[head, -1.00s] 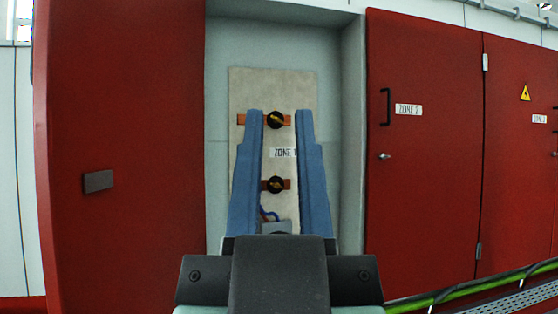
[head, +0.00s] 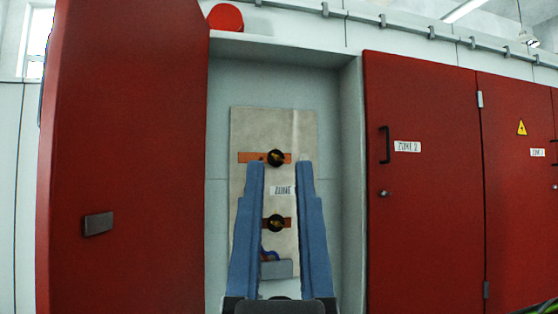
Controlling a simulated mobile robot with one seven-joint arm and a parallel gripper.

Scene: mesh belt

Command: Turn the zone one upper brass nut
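The zone one upper brass nut (head: 276,158) sits in a black round ring on a copper bar, high on a pale panel (head: 300,130) inside the open cabinet. A lower brass nut (head: 276,223) on a second copper bar shows between my fingers. My gripper (head: 280,168) has two long blue fingers, spread apart and empty. In the picture the fingertips end just below and to each side of the upper nut. I cannot tell how far the tips are from the panel. The ZONE label (head: 283,190) is partly hidden by the right finger.
The open red door (head: 130,140) stands at the left of the recess. The shut red zone 2 door (head: 420,230) is at the right, with a black handle (head: 385,145). A grey block with a blue wire (head: 278,268) is low on the panel. A red dome (head: 226,17) is above.

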